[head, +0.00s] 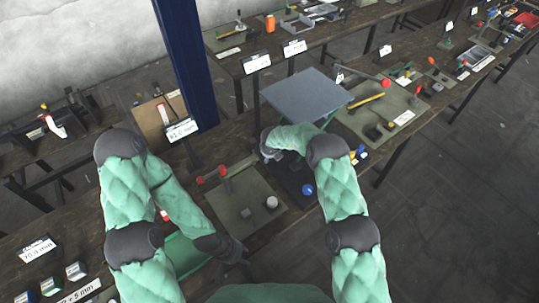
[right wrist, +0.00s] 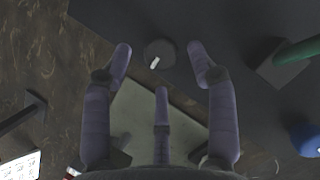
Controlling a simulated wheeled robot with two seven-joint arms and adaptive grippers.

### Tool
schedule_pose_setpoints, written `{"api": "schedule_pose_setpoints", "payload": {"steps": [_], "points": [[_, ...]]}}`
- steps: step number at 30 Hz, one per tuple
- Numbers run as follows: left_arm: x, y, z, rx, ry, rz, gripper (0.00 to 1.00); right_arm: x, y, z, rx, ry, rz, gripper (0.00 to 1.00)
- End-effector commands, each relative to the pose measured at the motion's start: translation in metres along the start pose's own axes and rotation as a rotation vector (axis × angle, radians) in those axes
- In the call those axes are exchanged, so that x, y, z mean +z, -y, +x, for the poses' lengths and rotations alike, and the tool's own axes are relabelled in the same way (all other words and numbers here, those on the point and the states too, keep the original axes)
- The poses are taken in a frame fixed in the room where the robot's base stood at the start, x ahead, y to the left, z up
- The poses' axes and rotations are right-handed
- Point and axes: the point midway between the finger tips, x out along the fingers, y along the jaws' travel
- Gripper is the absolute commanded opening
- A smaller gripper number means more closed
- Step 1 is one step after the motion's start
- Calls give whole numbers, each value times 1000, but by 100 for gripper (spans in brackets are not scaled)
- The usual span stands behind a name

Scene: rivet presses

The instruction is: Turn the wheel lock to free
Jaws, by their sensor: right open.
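A small round dark knob with a white mark (right wrist: 160,53), which looks like the wheel lock, sits on a dark base plate (right wrist: 235,20) in the right wrist view. My right gripper (right wrist: 160,58) is open, with two fingers apart on either side of the knob and a third finger below it. I see no clear contact. In the head view my right gripper (head: 270,150) is mostly hidden by its own arm, and the knob is not visible there. My left gripper (head: 235,252) hangs low by the bench's front edge; its fingers are too small and dark to read.
A blue ball (head: 307,190) is near my right arm. A grey raised plate (head: 305,95) stands just behind it. A mat with a red-handled lever (head: 222,172) lies to the left. A blue post (head: 185,60) rises behind the bench.

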Motion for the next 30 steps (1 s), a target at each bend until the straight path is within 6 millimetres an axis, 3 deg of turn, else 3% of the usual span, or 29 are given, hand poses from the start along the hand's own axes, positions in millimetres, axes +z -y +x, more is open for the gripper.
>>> {"api": "schedule_pose_setpoints", "payload": {"steps": [6, 19, 20, 25, 30], "points": [[0, 0, 0, 0, 0, 0, 40, 0, 0, 20, 0, 0, -1, 58], [0, 0, 0, 0, 0, 0, 40, 0, 0, 26, 0, 0, -2, 58], [0, 0, 0, 0, 0, 0, 40, 0, 0, 26, 0, 1, -2, 55], [0, 0, 0, 0, 0, 0, 40, 0, 0, 26, 0, 1, -1, 7], [0, 0, 0, 0, 0, 0, 40, 2, 1, 25, 0, 3, -2, 4]]}}
